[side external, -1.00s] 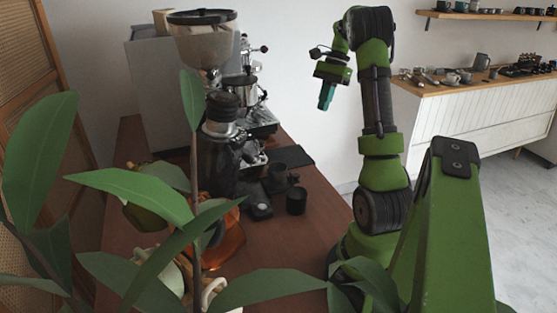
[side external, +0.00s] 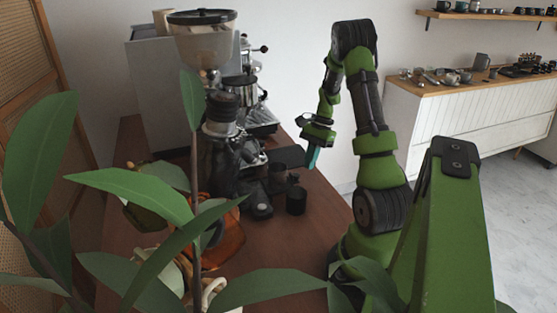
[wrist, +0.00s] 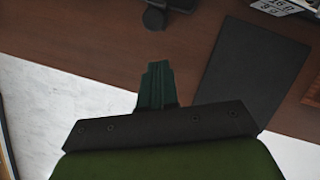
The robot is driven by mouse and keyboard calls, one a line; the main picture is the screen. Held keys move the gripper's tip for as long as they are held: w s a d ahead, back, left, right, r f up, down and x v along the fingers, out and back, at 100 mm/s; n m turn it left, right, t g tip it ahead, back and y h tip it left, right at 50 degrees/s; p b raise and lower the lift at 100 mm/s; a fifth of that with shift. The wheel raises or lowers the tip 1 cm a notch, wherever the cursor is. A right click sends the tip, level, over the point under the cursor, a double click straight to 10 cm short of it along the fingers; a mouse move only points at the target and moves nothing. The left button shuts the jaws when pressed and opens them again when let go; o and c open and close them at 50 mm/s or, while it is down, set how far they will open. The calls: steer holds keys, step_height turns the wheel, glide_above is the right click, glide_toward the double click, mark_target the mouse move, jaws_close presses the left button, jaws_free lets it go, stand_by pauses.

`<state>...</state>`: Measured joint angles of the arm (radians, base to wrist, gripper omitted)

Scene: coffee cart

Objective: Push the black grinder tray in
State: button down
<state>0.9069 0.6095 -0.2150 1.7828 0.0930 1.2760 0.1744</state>
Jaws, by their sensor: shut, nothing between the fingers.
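The black grinder (side external: 217,150) with its clear hopper stands on the brown counter in the side external view. A low black piece (side external: 259,208) sits at the foot of the grinder and looks like its tray; leaves and dark neighbours make it hard to tell how far it sticks out. My gripper (side external: 313,158) hangs over the counter's right edge, to the right of the grinder and apart from it. Its teal fingers are shut and empty, pointing down. The wrist view shows the closed fingers (wrist: 157,68) over the counter edge.
A flat black mat (wrist: 248,72) lies right of my fingers in the wrist view. A black cup (side external: 296,200) stands near the low black piece. An espresso machine (side external: 259,118) is behind. A plant (side external: 135,195) fills the left foreground.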

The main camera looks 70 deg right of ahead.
mark_target(278, 169)
steer(key=shift+w+a+r, duration=0.1)
steer(key=shift+w+a, duration=0.15)
steer(key=shift+a, duration=0.4)
steer(key=shift+w+a, duration=0.25)
steer(key=shift+a, duration=0.4)
steer(key=w+a, duration=0.6)
